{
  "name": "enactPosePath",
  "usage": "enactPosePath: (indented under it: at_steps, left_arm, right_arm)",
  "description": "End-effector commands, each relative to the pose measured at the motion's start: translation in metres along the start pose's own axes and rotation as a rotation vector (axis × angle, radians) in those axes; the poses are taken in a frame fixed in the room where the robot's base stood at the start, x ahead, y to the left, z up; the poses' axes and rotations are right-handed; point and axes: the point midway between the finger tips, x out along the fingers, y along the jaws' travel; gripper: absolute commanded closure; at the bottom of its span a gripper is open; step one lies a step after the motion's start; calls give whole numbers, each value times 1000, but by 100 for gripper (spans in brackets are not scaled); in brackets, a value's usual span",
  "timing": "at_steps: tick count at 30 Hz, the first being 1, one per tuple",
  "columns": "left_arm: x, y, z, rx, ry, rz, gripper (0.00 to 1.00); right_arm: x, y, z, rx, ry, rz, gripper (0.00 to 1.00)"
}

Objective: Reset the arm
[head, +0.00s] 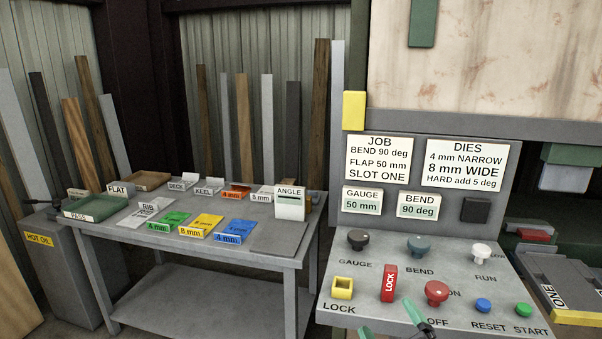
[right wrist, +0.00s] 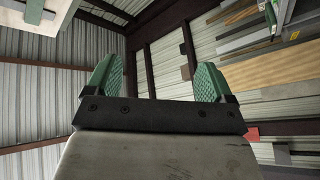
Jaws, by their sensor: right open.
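My right gripper (head: 388,318) comes in at the bottom edge of the head view, in front of the sloping grey control panel (head: 455,262). Its green fingers are apart, below the red LOCK piece (head: 389,283) and the red OFF knob (head: 437,292). I cannot tell whether it touches the panel. In the right wrist view the two green ridged fingers (right wrist: 155,75) stand wide apart with nothing between them.
A yellow square socket (head: 343,288), a blue RESET button (head: 483,305) and a green START button (head: 523,310) are on the panel. A grey table (head: 270,255) with coloured labelled blocks stands left. A HOT OIL cabinet (head: 62,270) is farther left.

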Motion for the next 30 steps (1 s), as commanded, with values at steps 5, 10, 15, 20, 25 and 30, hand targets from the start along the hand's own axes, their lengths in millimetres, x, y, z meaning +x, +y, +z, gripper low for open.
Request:
enactPosePath:
  at_steps: [5, 10, 15, 20, 25, 30]
  left_arm:
    - [0, 0, -2, 0, 4, 0, 57]
    - [0, 0, -2, 0, 4, 0, 57]
    - [0, 0, -2, 0, 4, 0, 57]
    - [0, 0, -2, 0, 4, 0, 57]
    - [0, 0, -3, 0, 5, 0, 57]
    - [0, 0, -2, 0, 3, 0, 57]
  right_arm:
    - [-82, -31, 78, 297, -585, -55, 16]
    - [-163, -66, 106, 464, -983, -181, 16]
    - [-224, -89, 108, 565, -1236, -305, 16]
    - [-273, -103, 98, 635, -1421, -418, 16]
    - [-297, -124, 107, 665, -1521, -490, 16]
    - [-300, -156, 140, 661, -1534, -498, 16]
